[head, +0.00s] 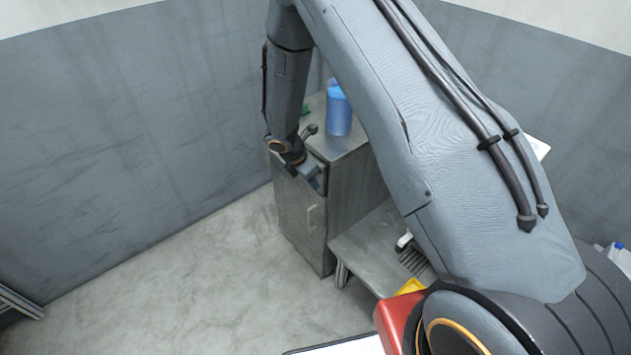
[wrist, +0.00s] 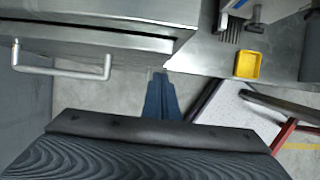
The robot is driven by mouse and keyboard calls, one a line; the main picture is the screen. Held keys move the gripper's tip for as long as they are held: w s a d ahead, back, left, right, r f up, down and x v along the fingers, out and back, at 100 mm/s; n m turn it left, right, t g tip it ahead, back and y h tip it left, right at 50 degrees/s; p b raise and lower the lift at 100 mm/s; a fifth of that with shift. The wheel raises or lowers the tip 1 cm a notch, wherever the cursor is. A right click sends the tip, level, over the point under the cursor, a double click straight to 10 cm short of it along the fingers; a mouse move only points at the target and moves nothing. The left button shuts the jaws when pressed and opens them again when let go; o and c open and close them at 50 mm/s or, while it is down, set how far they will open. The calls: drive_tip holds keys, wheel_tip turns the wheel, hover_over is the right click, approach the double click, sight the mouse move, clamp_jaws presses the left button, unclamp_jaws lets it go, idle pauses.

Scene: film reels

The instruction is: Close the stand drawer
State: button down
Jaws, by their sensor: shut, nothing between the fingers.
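The grey stand (head: 349,185) stands against the back wall, with a door (head: 301,216) in its lower front. Its drawer is at the upper front, mostly hidden behind my gripper (head: 314,180) in the head view. How far the drawer is out cannot be told. In the wrist view a metal front with a bar handle (wrist: 62,71) lies at upper left; I cannot tell whether it is the drawer's or the door's. My gripper (wrist: 158,76) is shut and empty, its blue fingers pointing toward the stand's front edge, to the right of the handle.
A blue container (head: 339,110) stands on the stand. A low grey bench (head: 370,243) adjoins its right side, with a yellow tray (wrist: 248,65) and dark slotted item on it. A red part (head: 397,318) is near the bottom. Floor left of the stand is clear.

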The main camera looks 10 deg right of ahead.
drive_tip(key=s+a+f+b+v, duration=0.1)
drive_tip(key=a+b+v, duration=0.1)
drive_tip(key=v, duration=0.9)
drive_tip(key=s+d+r+m+y, duration=0.1)
drive_tip(key=s+d+r+m, duration=0.2)
drive_tip(key=s+m, duration=0.4)
drive_tip(key=s+d+r+m+y, duration=0.1)
drive_tip(key=s+d+r+m, duration=0.3)
drive_tip(key=s+r+m, duration=0.2)
drive_tip(key=s+d+r+m+g+y, duration=0.1)
drive_tip(key=s+d+r+m+y, duration=0.1)
drive_tip(key=s+m, duration=0.8)
wheel_tip(320, 180, up, 3)
drive_tip(key=shift+d+f, duration=0.15)
drive_tip(key=shift+d, duration=0.75)
